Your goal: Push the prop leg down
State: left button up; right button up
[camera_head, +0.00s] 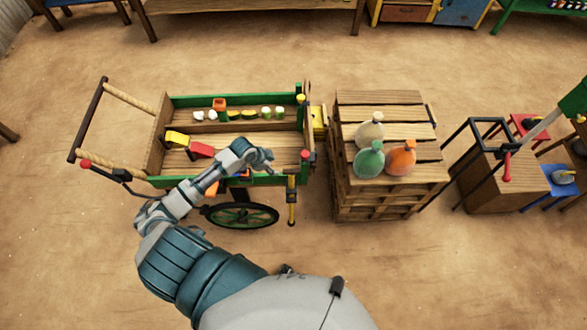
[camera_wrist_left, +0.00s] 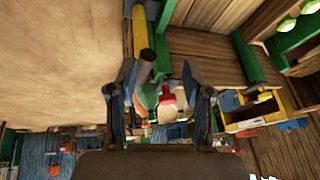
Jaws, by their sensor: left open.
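The prop leg (camera_head: 291,208) is a slim yellow post with a dark upper part at the near right corner of the green-edged cart (camera_head: 240,182). I cannot tell whether its foot touches the ground. My left gripper (camera_head: 265,158) is over the cart's near side, left of the leg, empty with its fingers apart. In the left wrist view my left gripper (camera_wrist_left: 160,97) shows two spread fingers. A yellow bar (camera_wrist_left: 139,30), likely the leg, and a dark rod end (camera_wrist_left: 147,62) show beyond them. My right gripper is not in view.
The cart holds several small coloured goods and has a spoked wheel (camera_head: 240,214) under its near side. A pallet stack (camera_head: 390,100) with three round flasks stands to the right. A red knob (camera_head: 304,154) is on the cart's right end. Sandy ground is clear in front.

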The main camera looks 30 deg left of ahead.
aim_at(296, 171)
pick_arm(q)
jog(key=s+d+r+m, duration=0.1)
jog(key=d+r+m, duration=0.2)
jog(key=r, duration=0.7)
jog(key=shift+h, duration=0.3)
jog(key=x, duration=0.5)
jog(key=b+x, duration=0.1)
jog(key=x, duration=0.5)
jog(key=s+x, duration=0.1)
jog(key=x, duration=0.4)
jog(key=shift+w+f, duration=0.15)
jog(key=shift+f, duration=0.3)
jog(key=shift+w+d+f, duration=0.2)
jog(key=shift+d+f, duration=0.15)
jog(key=shift+d, duration=0.2)
jog(key=shift+a+f, duration=0.1)
jog(key=shift+a, duration=0.35)
jog(key=c, duration=0.7)
jog(key=shift+a, duration=0.1)
grip_shut()
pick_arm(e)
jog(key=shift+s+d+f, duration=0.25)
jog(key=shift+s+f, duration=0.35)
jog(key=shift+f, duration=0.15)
